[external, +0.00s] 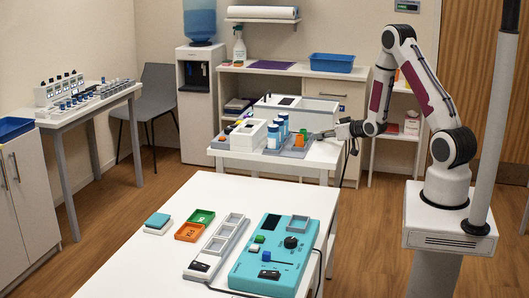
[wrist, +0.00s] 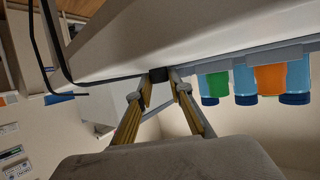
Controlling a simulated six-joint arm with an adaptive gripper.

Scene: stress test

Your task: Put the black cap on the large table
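My gripper (external: 318,135) is at the right side of the smaller white table, low and pointing left. In the wrist view a small black piece, apparently the black cap (wrist: 158,75), sits between my fingertips (wrist: 159,80). It fills the gap between them, and the fingers look shut on it. In the external view the cap is too small to make out for certain. The large white table (external: 130,262) stands in the foreground, apart from my gripper.
Blue-lidded jars (external: 273,137) and an orange one (external: 299,141) stand in a grey tray beside my gripper. The large table holds a teal control box (external: 262,278), a grey tray strip (external: 222,240), green (external: 202,217) and orange (external: 189,232) trays. Its front left is bare.

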